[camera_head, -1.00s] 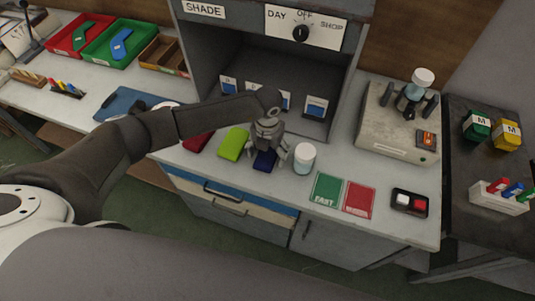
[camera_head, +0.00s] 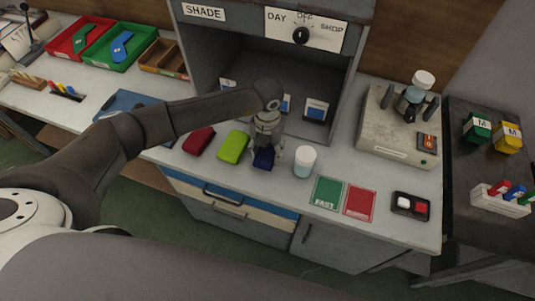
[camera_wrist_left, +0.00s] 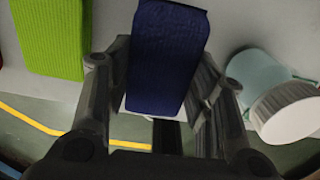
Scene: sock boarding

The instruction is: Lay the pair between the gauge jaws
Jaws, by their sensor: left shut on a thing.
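A dark blue folded pair (camera_head: 263,160) lies near the front of the bench, below the open grey booth. My left gripper (camera_head: 266,152) points down over it and is shut on it. In the left wrist view the dark blue pair (camera_wrist_left: 167,58) sits between the two fingers, its ribbed top facing the camera. I cannot tell whether it is clear of the bench. At the far left stands a device with a lever and a pale scale face (camera_head: 17,36), cut by the picture edge; I cannot tell whether it is the gauge. My right gripper is not in view.
A lime green folded item (camera_head: 233,145) and a dark red one (camera_head: 199,140) lie left of the gripper. A white-capped jar (camera_head: 304,162) stands close on its right. Green (camera_head: 327,193) and red cards (camera_head: 359,202) lie farther right. A grey instrument (camera_head: 375,138) stands behind them.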

